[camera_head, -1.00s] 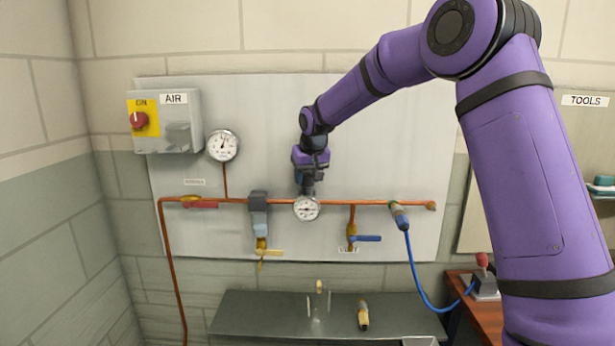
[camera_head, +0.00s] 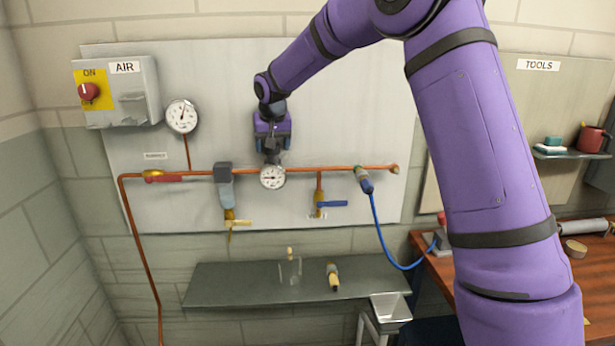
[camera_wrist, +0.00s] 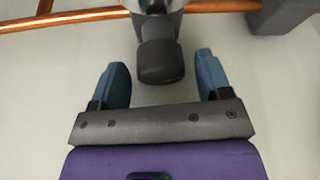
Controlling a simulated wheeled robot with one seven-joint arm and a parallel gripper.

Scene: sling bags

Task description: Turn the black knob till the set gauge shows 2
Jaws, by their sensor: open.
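The black knob (camera_wrist: 160,62) shows in the wrist view between the tips of my open gripper (camera_wrist: 161,72), with a gap on each side. The blue fingers do not touch it. In the head view my gripper (camera_head: 271,150) hangs just above a small round white gauge (camera_head: 272,178) on the copper pipe, and the knob is hard to make out there. A second white gauge (camera_head: 182,116) stands higher on the left, on a thin copper riser. Neither gauge carries a readable label, and their numbers are too small to read.
A copper pipe (camera_head: 330,169) runs across the grey panel (camera_head: 350,120). A grey filter unit (camera_head: 223,172) hangs left of the lower gauge. A blue-handled valve (camera_head: 331,204) and blue hose (camera_head: 378,225) are to the right. A dark shelf (camera_head: 225,287) is below.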

